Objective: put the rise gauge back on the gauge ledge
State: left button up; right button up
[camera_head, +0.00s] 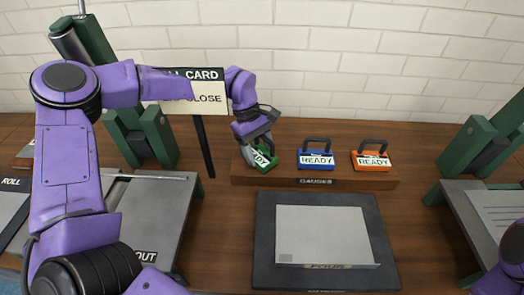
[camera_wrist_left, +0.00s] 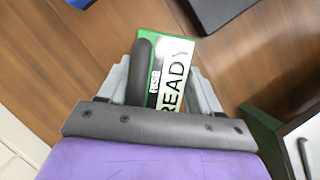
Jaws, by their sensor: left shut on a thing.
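The green gauge (camera_head: 262,160), with a white READY label and a dark handle, is in my left gripper (camera_head: 257,140). It is tilted and sits at or just above the left end of the wooden gauge ledge (camera_head: 220,180); I cannot tell whether it touches. In the left wrist view the green gauge (camera_wrist_left: 177,77) is between the fingers of my left gripper (camera_wrist_left: 165,88); small lettering beside its handle is hard to read. A blue gauge (camera_head: 316,160) and an orange gauge (camera_head: 371,161) stand on the ledge to the right. My right gripper is out of view.
A dark mat with a grey plate (camera_head: 325,235) lies in front of the ledge. A sign on a black post (camera_head: 203,145) stands left of the ledge. Green-framed machines stand at left (camera_head: 130,140) and right (camera_head: 475,150).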

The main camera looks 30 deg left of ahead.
pick_arm(q)
jog(key=o, duration=1.5)
jog(key=shift+f, duration=0.15)
jog(key=shift+r, duration=0.3)
jog(key=v, duration=1.2)
jog(key=shift+w+b, duration=0.1)
jog(key=shift+b, duration=0.3)
